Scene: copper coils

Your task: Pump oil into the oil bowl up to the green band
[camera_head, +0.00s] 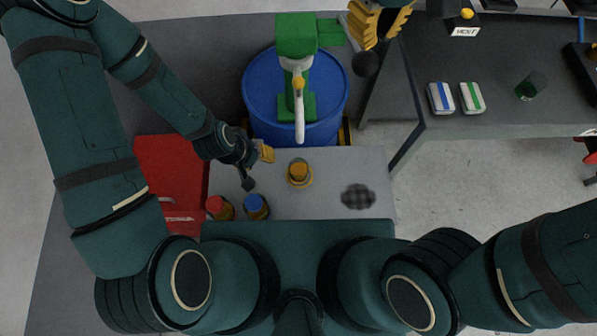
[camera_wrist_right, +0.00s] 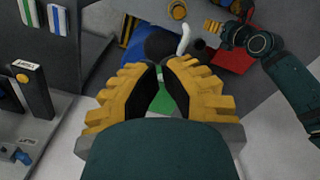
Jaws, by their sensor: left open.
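The green pump (camera_head: 297,38) stands on the blue drum (camera_head: 262,95), its pale spout (camera_head: 299,115) pointing toward the table. A rounded orange-yellow vessel (camera_head: 299,173), probably the oil bowl, sits on the grey table just past the spout tip. I cannot make out a green band or an oil level. My left gripper (camera_head: 257,168) is open and empty, left of the vessel. My right gripper (camera_head: 380,34) is at the pump's right side, above a dark ball (camera_head: 365,64). In the right wrist view its yellow fingers (camera_wrist_right: 162,66) are apart, with green visible between them and the ball (camera_wrist_right: 160,44) beyond.
Red-topped (camera_head: 219,206) and blue-topped (camera_head: 257,205) containers stand at the table's near left. A dark mottled patch (camera_head: 358,196) lies at right. A red panel (camera_head: 170,170) is left of the grey table (camera_head: 340,165). A dark bench (camera_head: 510,120) holds two small packs and a green cup.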

